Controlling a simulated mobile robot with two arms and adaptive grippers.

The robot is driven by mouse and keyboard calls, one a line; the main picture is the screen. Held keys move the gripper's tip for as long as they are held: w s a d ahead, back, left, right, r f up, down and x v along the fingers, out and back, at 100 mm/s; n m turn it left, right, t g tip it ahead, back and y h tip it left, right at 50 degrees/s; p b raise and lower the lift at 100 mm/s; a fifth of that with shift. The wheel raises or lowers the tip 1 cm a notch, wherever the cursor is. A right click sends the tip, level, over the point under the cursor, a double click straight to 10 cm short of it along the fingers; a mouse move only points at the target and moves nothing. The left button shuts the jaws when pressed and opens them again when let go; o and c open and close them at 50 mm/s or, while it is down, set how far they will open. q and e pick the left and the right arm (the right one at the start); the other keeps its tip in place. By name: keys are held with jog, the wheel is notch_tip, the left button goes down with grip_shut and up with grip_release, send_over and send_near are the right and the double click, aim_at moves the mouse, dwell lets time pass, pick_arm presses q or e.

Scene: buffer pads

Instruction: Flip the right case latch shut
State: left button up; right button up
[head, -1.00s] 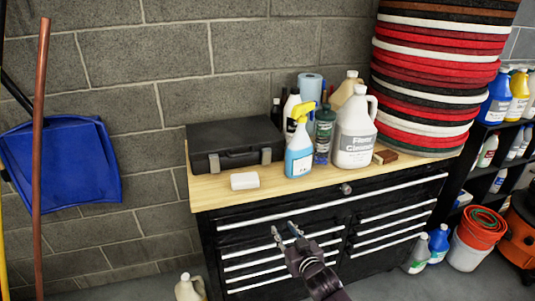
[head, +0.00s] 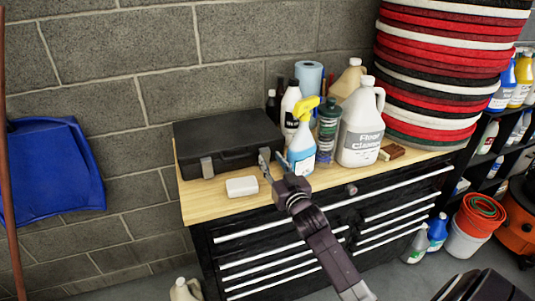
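The black case (head: 228,135) lies with its lid down on the wooden top of the tool chest, against the block wall. Its left latch (head: 207,168) is a grey tab on the front face. The right latch (head: 264,153) is at the front right and is mostly hidden by my gripper, so I cannot tell whether it is flipped up or down. My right gripper (head: 272,168) is open and empty, its fingertips at the case's front right corner by that latch; contact cannot be made out. My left gripper is not in view.
A white block (head: 242,187) lies in front of the case. A spray bottle (head: 302,145) stands close to the right of my gripper, with a green bottle (head: 327,130) and a white jug (head: 361,130) beyond. A tall stack of pads (head: 430,80) stands at the right.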

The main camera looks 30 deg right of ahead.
aim_at(265, 150)
jog(key=x, duration=0.2)
jog(key=shift+w+f, duration=0.1)
jog(key=shift+w, duration=0.2)
jog(key=shift+w+d, duration=0.15)
jog(key=shift+w, duration=0.3)
grip_shut()
jog(key=shift+p, duration=0.35)
jog(key=shift+w+r+p, duration=0.1)
jog(key=shift+r+p, duration=0.15)
jog(key=shift+p, duration=0.15)
jog(key=g+p, duration=0.1)
jog(key=p, duration=0.2)
jog(key=w+g+p, duration=0.1)
jog(key=p, duration=0.2)
jog(key=shift+d+r, duration=0.2)
jog(key=shift+r, duration=0.2)
jog(key=shift+w+f+g+y+p, duration=0.15)
jog(key=shift+f+g+y+p, duration=0.2)
jog(key=shift+p, duration=0.3)
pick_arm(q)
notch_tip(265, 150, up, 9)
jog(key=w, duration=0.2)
pick_arm(e)
jog(key=shift+r, duration=0.1)
